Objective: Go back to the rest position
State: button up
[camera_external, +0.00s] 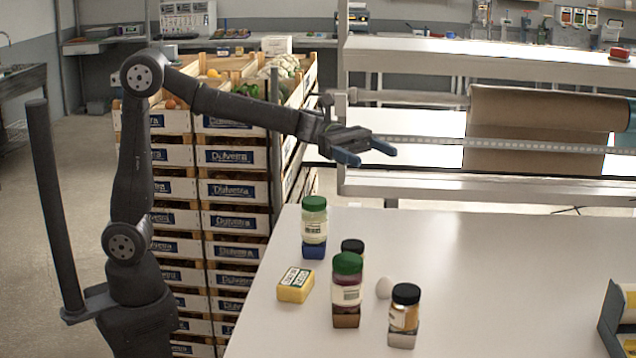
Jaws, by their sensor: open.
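My gripper (369,154) is in the air above the far left part of the white table (500,270). Its two blue-tipped fingers are apart and nothing is between them. My arm is raised and stretches to the right from its base at the lower left. The gripper is clear of the jars below it.
A dark tray (612,325) is at right. Crates (230,190) stand behind. The table's middle is bare.

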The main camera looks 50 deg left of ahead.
jog(key=shift+w+d+r, duration=0.1)
jog(key=shift+w+d, duration=0.05)
jog(key=shift+d, duration=0.75)
jog(key=shift+w+d, duration=0.1)
jog(key=shift+d, duration=0.8)
